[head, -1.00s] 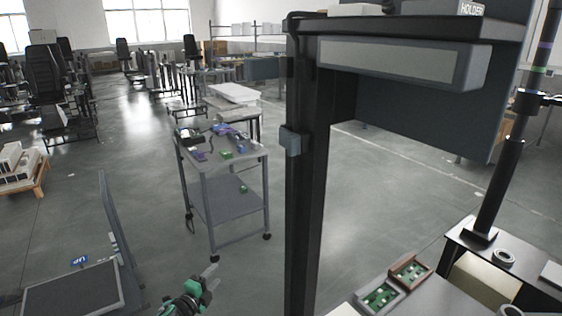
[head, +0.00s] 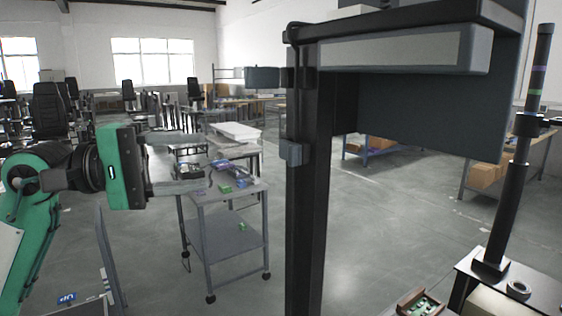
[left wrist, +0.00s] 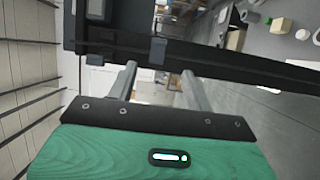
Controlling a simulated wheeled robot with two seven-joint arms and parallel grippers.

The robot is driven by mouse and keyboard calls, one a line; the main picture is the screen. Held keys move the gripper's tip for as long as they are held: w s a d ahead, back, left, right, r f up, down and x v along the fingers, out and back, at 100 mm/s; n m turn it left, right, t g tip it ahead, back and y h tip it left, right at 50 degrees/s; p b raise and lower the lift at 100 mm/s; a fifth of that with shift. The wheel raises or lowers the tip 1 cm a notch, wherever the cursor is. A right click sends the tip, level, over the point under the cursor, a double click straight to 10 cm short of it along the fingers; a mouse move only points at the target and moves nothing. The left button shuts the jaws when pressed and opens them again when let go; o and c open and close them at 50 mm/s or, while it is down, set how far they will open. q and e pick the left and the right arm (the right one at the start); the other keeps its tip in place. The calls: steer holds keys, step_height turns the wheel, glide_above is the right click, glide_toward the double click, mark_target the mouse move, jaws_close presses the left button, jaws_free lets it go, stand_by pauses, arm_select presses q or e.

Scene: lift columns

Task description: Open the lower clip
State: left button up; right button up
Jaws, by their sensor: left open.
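The lower clip (head: 290,152) is a small blue-grey block against the dark upright column (head: 305,225). Above it, a wider dark clip (head: 262,77) sticks out to the left of the column. My left gripper (head: 207,162) is open and empty. It points right at about the lower clip's height in the picture, its fingertips apart from the clip. In the left wrist view the lower clip (left wrist: 157,50) shows just beyond the gap between the two fingertips (left wrist: 158,73). My right gripper is not in view.
A shelf with a pale-fronted bar (head: 400,50) juts right from the column's top. A grey cart (head: 228,240) with small items stands on the floor behind my left gripper. A bench with a parts box (head: 421,303) is at the lower right.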

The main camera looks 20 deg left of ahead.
mark_target(288, 157)
arm_select(q)
steer(key=p+x, duration=0.7)
steer(key=x, duration=0.5)
steer(key=shift+d+r, duration=0.1)
steer(key=shift+r, duration=0.1)
steer(key=shift+w+d+f, duration=0.15)
steer(key=shift+w+d, duration=0.25)
steer(key=shift+d, duration=0.2)
steer(key=shift+c, duration=0.2)
steer(key=c, duration=0.9)
steer(key=shift+c, duration=0.2)
